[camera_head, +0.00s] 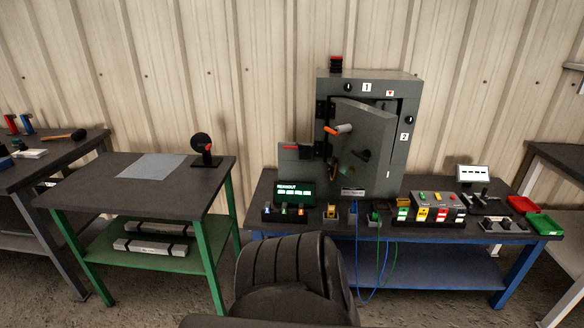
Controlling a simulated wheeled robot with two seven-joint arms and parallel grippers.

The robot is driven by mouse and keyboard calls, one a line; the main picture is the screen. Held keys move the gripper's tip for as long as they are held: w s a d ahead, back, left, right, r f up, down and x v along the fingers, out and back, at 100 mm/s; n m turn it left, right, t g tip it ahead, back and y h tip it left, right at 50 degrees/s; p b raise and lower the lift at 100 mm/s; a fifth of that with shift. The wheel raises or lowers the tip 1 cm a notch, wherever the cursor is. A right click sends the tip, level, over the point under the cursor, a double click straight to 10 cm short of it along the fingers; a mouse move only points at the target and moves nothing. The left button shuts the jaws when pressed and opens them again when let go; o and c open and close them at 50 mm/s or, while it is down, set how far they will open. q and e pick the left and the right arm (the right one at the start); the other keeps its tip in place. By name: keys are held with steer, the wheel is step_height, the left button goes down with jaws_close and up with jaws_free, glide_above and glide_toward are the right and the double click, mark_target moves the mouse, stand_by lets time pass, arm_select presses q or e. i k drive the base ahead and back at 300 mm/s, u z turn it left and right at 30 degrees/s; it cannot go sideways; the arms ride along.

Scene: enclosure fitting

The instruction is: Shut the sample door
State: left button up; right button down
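The grey enclosure (410,95) stands on the blue-framed bench against the corrugated wall. Its door (374,118) is hinged on the left and stands partly open, swung out toward me. An orange-tipped handle (338,130) and a dark knob or latch show on the door. A dark gap shows between the door's free edge and the frame on the right. I cannot tell from this view which door the task calls the sample door, but this is the only open one I see. Neither of my grippers is in view.
The bench (262,196) holds a readout box (294,193), coloured switch blocks, a small display (473,174), and red and green trays (544,223). Blue and green cables hang down its front. A black chair-like shape (290,262) fills the near centre. A green-legged table (110,185) stands left.

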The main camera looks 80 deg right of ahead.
mark_target(363, 128)
steer(key=i, duration=0.85)
steer(key=z, duration=3.15)
steer(key=k, duration=0.65)
steer(key=u, duration=0.2)
steer(key=i, duration=1.65)
